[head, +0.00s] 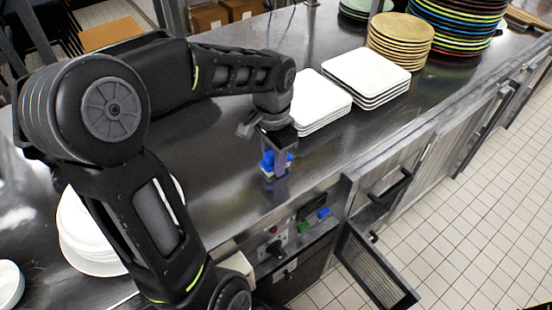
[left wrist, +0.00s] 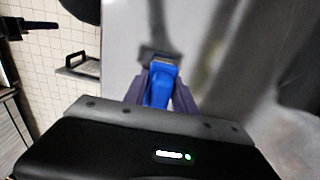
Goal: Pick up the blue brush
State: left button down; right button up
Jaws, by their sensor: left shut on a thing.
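The blue brush (head: 267,161) is on the steel counter (head: 225,190) near its front edge, in the middle of the head view. My left gripper (head: 276,168) comes down over it from above, with its fingers on either side of it. In the left wrist view the blue brush (left wrist: 160,84) sits between the two purple-grey fingers of my left gripper (left wrist: 160,92), which are shut on it. Whether the brush touches the counter is hard to tell. Part of the brush is hidden by the fingers. My right gripper is not in view.
Stacks of white square plates (head: 367,75) stand just behind the gripper. Tan plates (head: 400,38) and a tall stack of dark coloured-rim plates (head: 455,25) stand farther right. White round plates (head: 90,235) lie at left. An open cabinet door (head: 375,265) hangs below the counter.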

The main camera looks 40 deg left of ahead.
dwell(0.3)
pick_arm(q)
notch_tip(320, 180, up, 10)
jog(key=shift+r, duration=0.1)
dwell(0.4)
dwell(0.3)
